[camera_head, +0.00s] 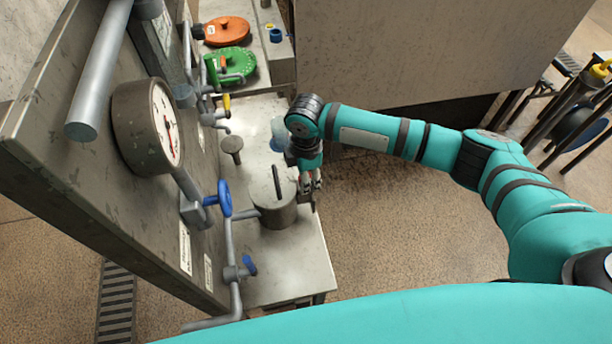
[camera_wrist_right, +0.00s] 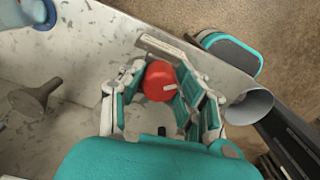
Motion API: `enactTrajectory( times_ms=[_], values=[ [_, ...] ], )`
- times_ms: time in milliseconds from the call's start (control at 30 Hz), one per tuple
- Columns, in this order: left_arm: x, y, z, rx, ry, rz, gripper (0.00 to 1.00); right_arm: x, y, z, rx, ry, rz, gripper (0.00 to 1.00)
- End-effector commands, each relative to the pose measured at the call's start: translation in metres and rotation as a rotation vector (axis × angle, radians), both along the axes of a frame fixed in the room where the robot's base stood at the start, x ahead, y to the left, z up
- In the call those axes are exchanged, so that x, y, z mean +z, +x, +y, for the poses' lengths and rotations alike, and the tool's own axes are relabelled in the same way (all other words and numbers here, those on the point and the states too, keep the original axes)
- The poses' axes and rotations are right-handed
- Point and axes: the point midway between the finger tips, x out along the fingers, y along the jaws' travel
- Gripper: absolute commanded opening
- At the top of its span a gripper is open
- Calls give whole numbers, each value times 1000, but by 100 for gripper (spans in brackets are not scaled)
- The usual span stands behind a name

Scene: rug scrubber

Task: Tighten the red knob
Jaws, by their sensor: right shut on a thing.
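The red knob (camera_wrist_right: 160,80) shows in the right wrist view, with a pale mark on its face. My right gripper (camera_wrist_right: 158,88) has its fingers on both sides of the knob and is shut on it. In the head view, my right gripper (camera_head: 309,184) reaches down at the right side of a grey metal pot (camera_head: 272,212) on the metal table. The knob is hidden there behind the gripper. My left gripper is in neither view.
The metal table (camera_head: 290,272) carries the pot and a small grey funnel-like piece (camera_head: 232,146). A panel with a gauge (camera_head: 148,127), blue valve handle (camera_head: 224,198) and pipes stands at left. Green (camera_head: 230,63) and orange (camera_head: 227,30) discs lie behind.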

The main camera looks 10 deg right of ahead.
Motion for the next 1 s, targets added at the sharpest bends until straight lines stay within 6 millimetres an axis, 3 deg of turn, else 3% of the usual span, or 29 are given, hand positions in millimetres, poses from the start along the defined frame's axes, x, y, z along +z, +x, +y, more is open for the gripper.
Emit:
enactTrajectory(
  times_ms=[267,500,533,667,700,1000],
  values=[
    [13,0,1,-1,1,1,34,3,0,0,69,2,2,0],
    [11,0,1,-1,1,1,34,0,0,0,77,2,0,0],
    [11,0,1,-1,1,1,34,0,0,0,77,2,0,35],
    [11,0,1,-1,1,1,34,0,0,0,77,1,0,52],
    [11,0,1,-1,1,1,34,0,0,0,77,1,0,55],
    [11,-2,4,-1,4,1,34,3,1,0,76,1,0,55]
  ],
)
